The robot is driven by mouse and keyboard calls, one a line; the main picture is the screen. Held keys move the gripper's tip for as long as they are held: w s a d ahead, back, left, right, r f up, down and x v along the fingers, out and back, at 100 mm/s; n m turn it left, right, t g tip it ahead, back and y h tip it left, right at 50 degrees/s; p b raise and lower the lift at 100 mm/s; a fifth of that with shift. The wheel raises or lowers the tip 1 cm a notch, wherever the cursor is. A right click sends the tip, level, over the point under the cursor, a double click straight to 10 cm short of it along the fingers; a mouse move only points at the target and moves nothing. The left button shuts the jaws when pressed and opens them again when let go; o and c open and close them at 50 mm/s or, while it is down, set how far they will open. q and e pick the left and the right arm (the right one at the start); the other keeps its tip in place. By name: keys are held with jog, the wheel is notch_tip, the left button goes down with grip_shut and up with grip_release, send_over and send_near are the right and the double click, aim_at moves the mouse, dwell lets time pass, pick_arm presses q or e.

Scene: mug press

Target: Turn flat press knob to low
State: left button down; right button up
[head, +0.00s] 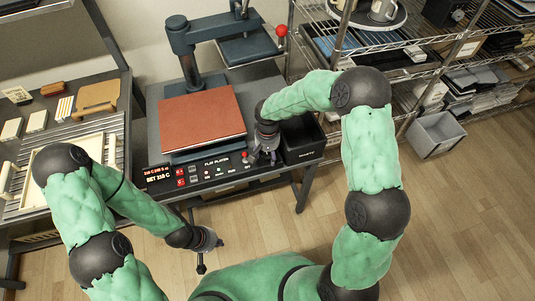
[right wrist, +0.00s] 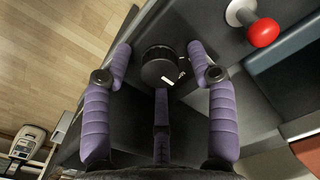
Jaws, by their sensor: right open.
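The flat press (head: 236,90) stands on a dark bench, with a red-brown pad on its lower plate. Its front control panel (head: 215,172) carries a lit red display and several buttons. A black round knob (right wrist: 158,68) with a white mark shows in the right wrist view; its setting is too small to read. My right gripper (right wrist: 159,50) is open, with purple fingers on either side of the knob; contact cannot be told. In the head view, my right gripper (head: 265,148) hides the knob. My left gripper (head: 206,240) hangs empty in front of the bench; its opening is unclear.
A red-tipped control (right wrist: 262,32) stands close to the right fingers. A black bin (head: 302,140) is right of the panel. A press handle with a red ball (head: 281,30) rises behind. Wire shelves (head: 450,50) stand at right, a tray table (head: 75,130) at left.

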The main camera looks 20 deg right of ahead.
jog(key=c, duration=1.1)
jog(key=shift+c, duration=0.2)
jog(key=n+p, duration=0.3)
jog(key=n, duration=0.2)
jog(key=shift+r, duration=0.1)
jog(key=shift+n+p, duration=1.1)
jog(key=shift+n, duration=1.3)
